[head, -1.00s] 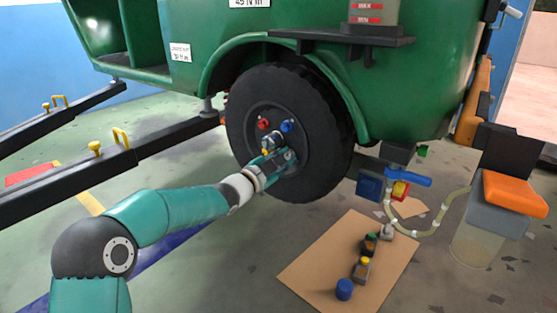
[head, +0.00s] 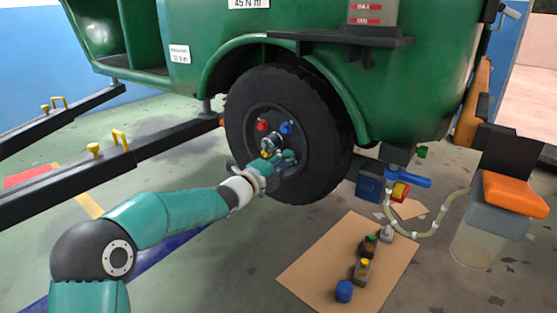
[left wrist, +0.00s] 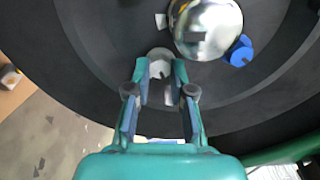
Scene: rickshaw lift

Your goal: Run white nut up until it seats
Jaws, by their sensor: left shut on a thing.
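The white nut (left wrist: 160,62) sits low on the wheel's hub face, between the fingertips of my left gripper (left wrist: 160,78) in the left wrist view. The gripper is shut on it, one finger on each side. In the head view my left gripper (head: 284,160) is at the wheel (head: 320,130) and covers the white nut. A red nut (head: 262,126), a blue nut (head: 286,127) and a yellow nut (head: 265,154) sit around the silver hub (head: 271,142). Whether the white nut touches the wheel face cannot be told. My right gripper is out of view.
The green rickshaw body (head: 300,20) and its fender overhang the wheel. A black shaft (head: 90,170) with yellow handles runs to the left. A cardboard sheet (head: 310,250) with small parts lies on the floor. A blue-handled tool (head: 408,180) is right of the wheel.

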